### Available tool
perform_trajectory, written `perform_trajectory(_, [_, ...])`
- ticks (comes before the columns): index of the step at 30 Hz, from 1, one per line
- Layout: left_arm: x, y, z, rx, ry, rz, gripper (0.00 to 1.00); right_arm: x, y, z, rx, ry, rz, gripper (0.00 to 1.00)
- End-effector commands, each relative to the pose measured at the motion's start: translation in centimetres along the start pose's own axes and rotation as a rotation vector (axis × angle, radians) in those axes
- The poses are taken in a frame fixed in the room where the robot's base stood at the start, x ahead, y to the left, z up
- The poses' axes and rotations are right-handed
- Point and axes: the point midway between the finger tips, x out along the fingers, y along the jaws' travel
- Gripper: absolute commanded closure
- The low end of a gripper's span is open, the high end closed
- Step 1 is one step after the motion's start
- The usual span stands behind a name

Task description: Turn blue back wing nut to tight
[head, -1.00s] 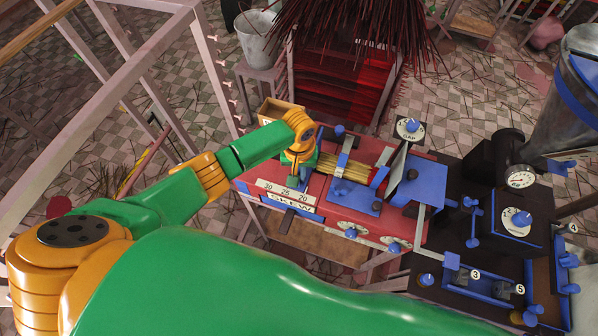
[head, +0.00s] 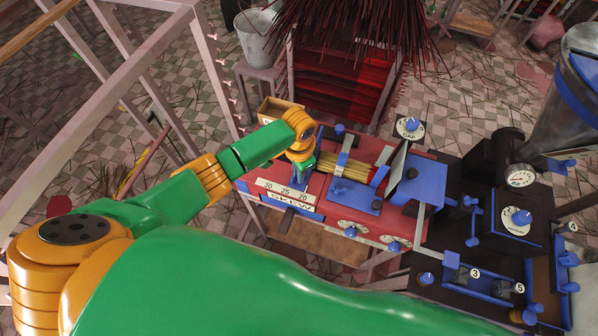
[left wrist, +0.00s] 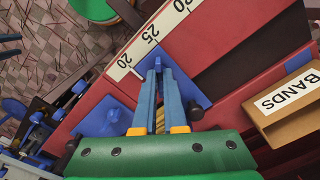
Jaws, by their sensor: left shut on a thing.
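My left gripper (head: 301,168) points down over the red table (head: 316,187) by the skew scale (head: 290,197). In the left wrist view its two fingers (left wrist: 158,74) are closed together on a small blue wing nut (left wrist: 158,61). The nut stands over a blue plate (left wrist: 188,92), beside the 20–25 marks of the white scale (left wrist: 150,39). Only the top of the nut shows between the fingertips. In the head view the wrist hides the nut. My right gripper is in neither current view.
A cardboard box marked BANDS (left wrist: 290,103) lies close beside the gripper. A bundle of yellowish sticks (head: 350,169) runs right towards a blue block (head: 417,187). Another blue knob (head: 339,130) stands at the table's back edge. A black machine with dials (head: 505,215) stands right.

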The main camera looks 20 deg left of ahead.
Motion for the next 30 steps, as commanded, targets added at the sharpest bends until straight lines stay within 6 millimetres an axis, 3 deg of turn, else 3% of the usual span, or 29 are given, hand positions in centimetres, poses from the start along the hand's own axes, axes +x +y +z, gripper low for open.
perform_trajectory(18, [-0.02, -0.03, -0.02, 0.562, 0.001, -0.001, 1.00, 0.00, -0.01, -0.01, 0.000, 0.000, 0.000, 0.50])
perform_trajectory(30, [-0.05, -0.04, -0.05, 0.790, 0.002, -0.001, 1.00, -0.01, 0.01, -0.01, 0.000, 0.000, 0.000, 0.50])
